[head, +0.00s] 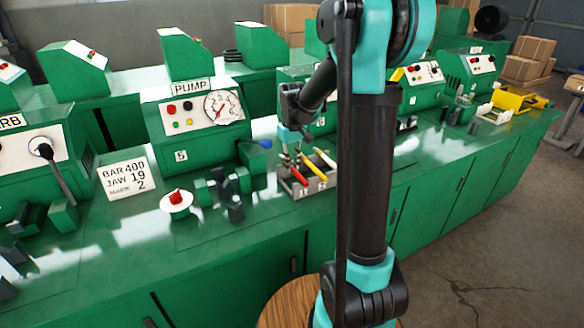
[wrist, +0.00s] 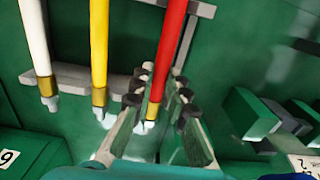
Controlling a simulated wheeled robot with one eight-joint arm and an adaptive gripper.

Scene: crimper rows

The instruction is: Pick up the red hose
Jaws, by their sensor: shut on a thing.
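The red hose (head: 314,170) lies in a small grey rack (head: 301,190) on the green bench in the head view. In the wrist view the red hose (wrist: 169,48) runs down from the top edge, and its brass and silver end lies between my fingers. My gripper (wrist: 158,98) is shut on the red hose near that end. In the head view my gripper (head: 290,158) reaches down at the rack's back. A yellow hose (wrist: 99,45) and a white hose (wrist: 36,45) lie to the left of the red one in the wrist view.
A red knob on a white disc (head: 176,202) and several dark green blocks (head: 222,185) stand left of the rack. The pump machine (head: 195,125) with a gauge stands behind. My arm hides part of the bench right of the rack.

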